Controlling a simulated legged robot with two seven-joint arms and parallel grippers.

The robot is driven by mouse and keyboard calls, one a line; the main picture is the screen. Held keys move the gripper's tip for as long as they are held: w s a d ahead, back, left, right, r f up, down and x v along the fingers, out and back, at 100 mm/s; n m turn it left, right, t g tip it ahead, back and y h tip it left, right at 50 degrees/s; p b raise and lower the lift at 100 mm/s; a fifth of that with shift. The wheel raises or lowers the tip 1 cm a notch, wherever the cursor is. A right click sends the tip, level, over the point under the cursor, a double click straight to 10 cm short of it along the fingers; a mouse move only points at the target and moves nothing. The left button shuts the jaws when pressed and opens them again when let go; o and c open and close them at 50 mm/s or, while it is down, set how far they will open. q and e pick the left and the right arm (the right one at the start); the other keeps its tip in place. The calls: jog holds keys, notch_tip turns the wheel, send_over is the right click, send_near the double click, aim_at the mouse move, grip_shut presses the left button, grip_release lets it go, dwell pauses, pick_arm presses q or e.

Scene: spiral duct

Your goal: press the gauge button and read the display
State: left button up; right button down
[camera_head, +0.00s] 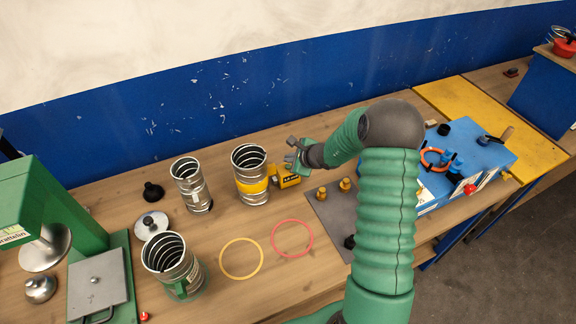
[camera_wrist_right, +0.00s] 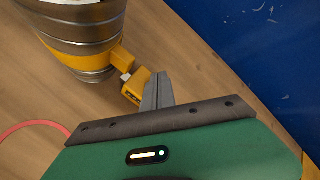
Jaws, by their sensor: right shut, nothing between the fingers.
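A yellow gauge (camera_head: 287,178) with a small dark display sits beside a silver spiral duct piece (camera_head: 250,160) that has a yellow band (camera_head: 252,185) around it. The gauge also shows in the right wrist view (camera_wrist_right: 132,96), joined to the band by a yellow arm with a pale block. The display is too small to read. My right gripper (camera_head: 294,148) is shut and empty, right by the gauge. In the wrist view its grey fingers (camera_wrist_right: 158,85) overlap the gauge's right edge; I cannot tell whether they touch it. My left gripper is not in view.
Other duct pieces (camera_head: 188,185) and (camera_head: 172,262) stand on the wooden table to the left. A yellow ring (camera_head: 241,258) and a red ring (camera_head: 292,238) lie in front. A grey mat (camera_head: 325,212) with brass fittings and a blue case (camera_head: 470,150) are to the right.

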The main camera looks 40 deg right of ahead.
notch_tip(320, 180, up, 5)
jog(key=p, duration=0.3)
jog(key=shift+f, duration=0.1)
dwell(0.6)
